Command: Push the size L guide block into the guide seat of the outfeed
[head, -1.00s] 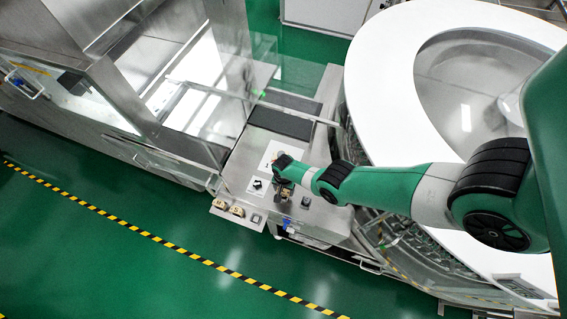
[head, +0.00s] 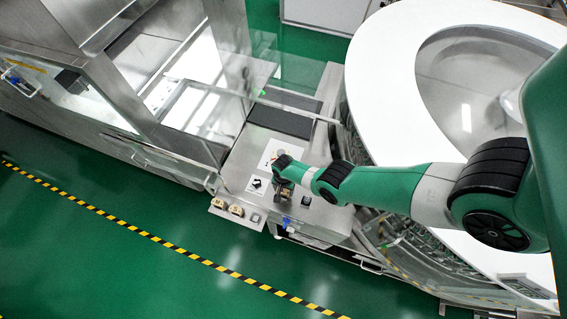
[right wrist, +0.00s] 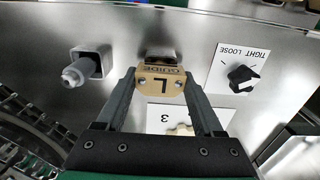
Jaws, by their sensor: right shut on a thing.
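The tan guide block (right wrist: 161,82) marked "GUIDE" and "L" shows upside down in the right wrist view, between the fingers of my right gripper (right wrist: 163,80). The gripper is shut on it. The block's far end meets a dark metal fitting (right wrist: 160,54), which looks like the guide seat; how deep it sits in there I cannot tell. In the head view my right gripper (head: 284,184) is over the steel outfeed panel (head: 234,178), and the block is too small to make out there. My left gripper is not in view.
A black knob (right wrist: 242,77) on a "TIGHT LOOSE" plate and a grey post fitting (right wrist: 82,68) flank the block. Tan blocks (head: 236,210) sit on a small front shelf (head: 262,228). The round white washer (head: 390,95) stands to the right.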

